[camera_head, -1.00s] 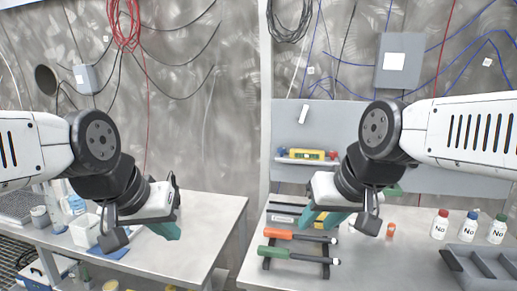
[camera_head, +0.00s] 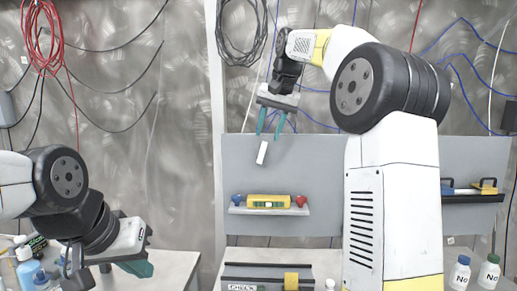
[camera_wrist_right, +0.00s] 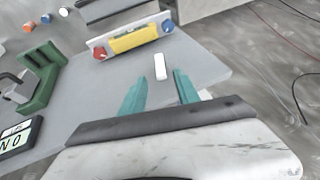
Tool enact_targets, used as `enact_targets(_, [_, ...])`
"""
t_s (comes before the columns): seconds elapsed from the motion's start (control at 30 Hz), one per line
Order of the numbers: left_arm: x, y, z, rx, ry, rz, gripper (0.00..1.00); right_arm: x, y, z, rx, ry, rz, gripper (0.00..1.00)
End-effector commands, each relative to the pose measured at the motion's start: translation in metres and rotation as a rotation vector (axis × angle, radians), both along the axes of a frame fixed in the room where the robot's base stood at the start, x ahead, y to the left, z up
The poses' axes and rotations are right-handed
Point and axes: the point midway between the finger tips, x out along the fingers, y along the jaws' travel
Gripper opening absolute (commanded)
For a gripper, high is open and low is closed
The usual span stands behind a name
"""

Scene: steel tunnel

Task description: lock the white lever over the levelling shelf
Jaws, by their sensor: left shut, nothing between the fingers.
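The white lever (camera_head: 262,153) is on the grey back panel, slightly tilted from upright, above the levelling shelf (camera_head: 262,211). The shelf carries a yellow spirit level (camera_head: 268,202) between a blue knob (camera_head: 238,200) and a red knob (camera_head: 300,201). My right gripper (camera_head: 271,131) is open and empty, its teal fingers pointing down just above the lever. In the right wrist view the white lever (camera_wrist_right: 160,67) shows just beyond and between the open fingertips of my right gripper (camera_wrist_right: 155,82), apart from them. My left gripper (camera_head: 143,268) is shut and empty, low at the left.
A dark holder (camera_head: 268,277) with a yellow part stands on the bench below the shelf. Bottles (camera_head: 460,273) stand at the right. A second bracket (camera_head: 473,190) is on the panel's right. My right arm covers the middle right. Cables hang on the wall.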

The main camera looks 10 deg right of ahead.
Motion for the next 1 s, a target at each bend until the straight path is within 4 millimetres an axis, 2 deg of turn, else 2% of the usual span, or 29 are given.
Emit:
enact_targets(0.13, [0.000, 0.000, 0.000, 0.000, -0.001, 0.000, 0.00, 0.007, 0.002, -0.011, 0.001, 0.003, -0.001, 0.38])
enact_targets(0.5, [0.000, 0.000, 0.000, 0.000, 0.000, 0.000, 0.00, 0.030, 0.011, -0.060, 0.001, 0.001, -0.002, 0.38])
enact_targets(0.67, [0.000, 0.000, 0.000, 0.000, 0.000, 0.000, 0.00, 0.033, 0.013, -0.068, 0.001, 0.000, -0.002, 0.38])
enact_targets(0.9, [0.000, 0.000, 0.000, 0.000, 0.000, 0.000, 0.00, 0.034, 0.013, -0.068, 0.001, -0.001, -0.002, 0.38])
enact_targets(1.0, [0.000, 0.000, 0.000, 0.000, 0.000, 0.000, 0.00, 0.034, 0.013, -0.068, 0.000, -0.001, -0.001, 0.19])
